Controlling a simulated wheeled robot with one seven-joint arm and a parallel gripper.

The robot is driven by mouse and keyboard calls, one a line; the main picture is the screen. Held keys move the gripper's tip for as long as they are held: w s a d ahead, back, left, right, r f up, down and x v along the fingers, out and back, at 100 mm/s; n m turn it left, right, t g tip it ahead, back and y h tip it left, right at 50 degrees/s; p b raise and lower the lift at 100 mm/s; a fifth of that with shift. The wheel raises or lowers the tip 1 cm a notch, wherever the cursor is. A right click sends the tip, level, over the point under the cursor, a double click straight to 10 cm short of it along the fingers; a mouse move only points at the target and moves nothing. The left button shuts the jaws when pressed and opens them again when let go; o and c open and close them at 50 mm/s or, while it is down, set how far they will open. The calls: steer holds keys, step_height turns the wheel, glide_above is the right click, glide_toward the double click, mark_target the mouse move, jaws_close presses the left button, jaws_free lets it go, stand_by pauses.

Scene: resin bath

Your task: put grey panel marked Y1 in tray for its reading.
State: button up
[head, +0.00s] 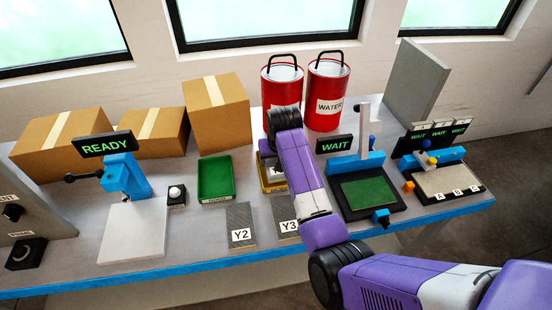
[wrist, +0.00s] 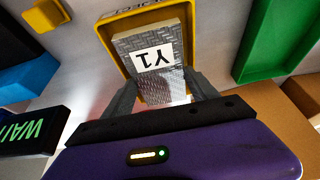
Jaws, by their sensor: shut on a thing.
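The grey panel marked Y1 (wrist: 155,60) is textured with a white label. It shows in the wrist view between the fingers of my gripper (wrist: 158,88), which is shut on it. The panel is over or inside the yellow tray (wrist: 108,28); I cannot tell whether it touches the floor of the tray. The yellow tray also shows in the head view (head: 273,187), mostly hidden by my purple arm. Its label is only partly readable. The green tray (head: 201,198) is empty, just left of the yellow one, and also shows in the wrist view (wrist: 244,68).
Grey panels Y2 (head: 241,222) and Y3 (head: 286,213) lie at the front. A blue device under a READY sign (head: 107,144) stands left. A WAIT station (head: 370,190) and a three-sign station (head: 445,180) stand right. Red buckets (head: 327,95) and boxes (head: 217,112) line the back.

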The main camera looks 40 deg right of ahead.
steer(key=shift+f, duration=0.25)
steer(key=shift+f, duration=0.35)
steer(key=o, duration=1.6)
steer(key=v, duration=1.3)
steer(key=shift+w+d+r+b, duration=0.15)
steer(key=shift+w+r+b, duration=0.05)
steer(key=shift+b, duration=0.15)
